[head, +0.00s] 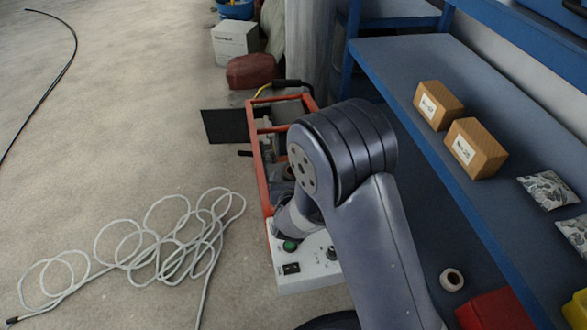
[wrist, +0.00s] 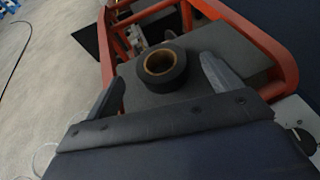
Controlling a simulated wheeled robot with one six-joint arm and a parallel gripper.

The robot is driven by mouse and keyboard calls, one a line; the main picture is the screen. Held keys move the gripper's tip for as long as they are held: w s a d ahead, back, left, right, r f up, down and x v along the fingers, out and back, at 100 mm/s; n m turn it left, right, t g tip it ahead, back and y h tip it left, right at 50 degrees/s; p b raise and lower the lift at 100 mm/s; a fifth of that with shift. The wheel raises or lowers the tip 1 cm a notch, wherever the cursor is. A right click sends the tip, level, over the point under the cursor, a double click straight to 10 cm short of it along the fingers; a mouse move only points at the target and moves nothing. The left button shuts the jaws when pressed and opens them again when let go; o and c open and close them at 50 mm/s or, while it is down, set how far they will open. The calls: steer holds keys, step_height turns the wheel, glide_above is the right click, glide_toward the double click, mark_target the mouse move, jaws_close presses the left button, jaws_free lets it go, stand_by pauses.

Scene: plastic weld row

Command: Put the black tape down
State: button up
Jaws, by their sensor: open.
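The black tape (wrist: 163,68) is a dark roll with a tan core. In the wrist view it lies flat on a grey surface (wrist: 135,96) inside an orange frame. My gripper (wrist: 160,78) is open, with one finger on each side of the roll. The roll seems clear of both fingers, though the gap is hard to judge. In the head view my arm covers most of the gripper and of the tape.
The orange frame (head: 258,160) has raised bars around the grey surface and a white control panel (head: 305,262). A blue shelf (head: 400,75) with cardboard boxes (head: 477,148) stands at right. A coiled white cable (head: 150,240) lies on the floor at left.

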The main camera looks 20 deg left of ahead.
steer(key=p+v, duration=0.1)
steer(key=v, duration=0.5)
steer(key=shift+s, duration=0.25)
steer(key=shift+w+d+r, duration=0.1)
steer(key=b+x, duration=0.1)
steer(key=x, duration=0.3)
steer(key=b+x, duration=0.1)
steer(key=x, duration=0.3)
steer(key=f+b+x, duration=0.1)
steer(key=x, duration=0.3)
steer(key=shift+b, duration=0.4)
step_height(320, 180, up, 3)
steer(key=shift+r+p, duration=0.2)
steer(key=shift+p, duration=0.85)
steer(key=shift+r, duration=0.55)
